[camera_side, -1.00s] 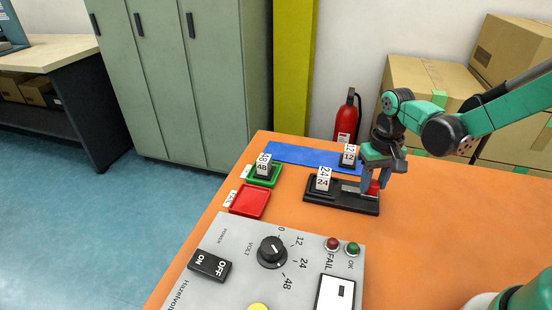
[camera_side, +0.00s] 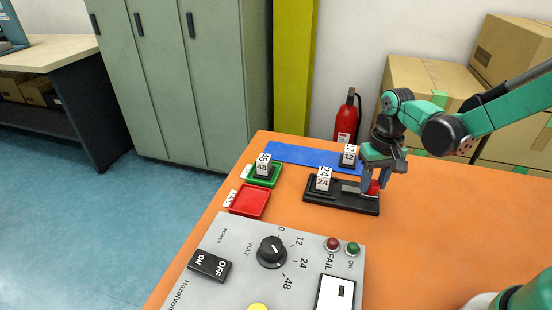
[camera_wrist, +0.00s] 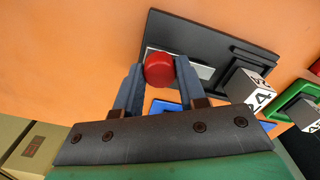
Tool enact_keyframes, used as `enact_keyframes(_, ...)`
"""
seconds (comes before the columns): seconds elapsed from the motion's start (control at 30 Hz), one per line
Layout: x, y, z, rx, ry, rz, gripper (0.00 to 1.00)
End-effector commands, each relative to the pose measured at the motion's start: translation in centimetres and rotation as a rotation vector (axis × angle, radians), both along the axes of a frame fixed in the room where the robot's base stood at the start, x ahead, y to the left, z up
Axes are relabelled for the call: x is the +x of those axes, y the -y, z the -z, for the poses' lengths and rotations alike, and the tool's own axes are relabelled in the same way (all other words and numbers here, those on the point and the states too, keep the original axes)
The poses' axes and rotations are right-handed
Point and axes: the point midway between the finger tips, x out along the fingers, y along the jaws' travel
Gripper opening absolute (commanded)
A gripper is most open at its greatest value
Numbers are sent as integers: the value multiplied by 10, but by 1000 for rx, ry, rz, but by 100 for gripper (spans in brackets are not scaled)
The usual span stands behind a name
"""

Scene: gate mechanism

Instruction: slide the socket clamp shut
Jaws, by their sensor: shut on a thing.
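The black socket base (camera_side: 325,201) lies on the orange table, with a white block marked 24 (camera_side: 323,180) standing in its left part. The clamp's silver slide (camera_side: 351,188) lies along the base, right of the block. Its red knob (camera_side: 374,187) is at the right end. My gripper (camera_side: 372,182) points down over that end. In the wrist view, my gripper (camera_wrist: 159,72) is shut on the red knob (camera_wrist: 158,69), one finger on each side. The 24 block (camera_wrist: 248,88) shows there too, apart from the knob. The fingers partly hide the knob in the side view.
A block marked 12 (camera_side: 348,156) stands at the right end of a blue strip (camera_side: 300,155). A 48 block (camera_side: 263,166) stands in a green tray (camera_side: 277,176). A red tray (camera_side: 248,201) is empty. A grey control panel (camera_side: 225,255) fills the front. The table's right side is clear.

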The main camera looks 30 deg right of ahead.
Motion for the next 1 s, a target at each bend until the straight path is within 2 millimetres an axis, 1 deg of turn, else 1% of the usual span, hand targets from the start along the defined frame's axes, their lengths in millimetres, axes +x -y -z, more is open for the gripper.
enact_keyframes(0.07,3,-2,0,0,-1,-1,0)
enact_keyframes(0.27,20,-19,0,0,0,-3,0)
enact_keyframes(0.5,22,-21,0,4,6,-2,0)
enact_keyframes(0.53,22,-21,0,4,6,-2,39)
enact_keyframes(0.63,22,-21,0,4,6,-2,67)
enact_keyframes(0.9,21,-20,0,2,2,0,68)
enact_keyframes(1.0,21,-20,-4,1,1,0,68)
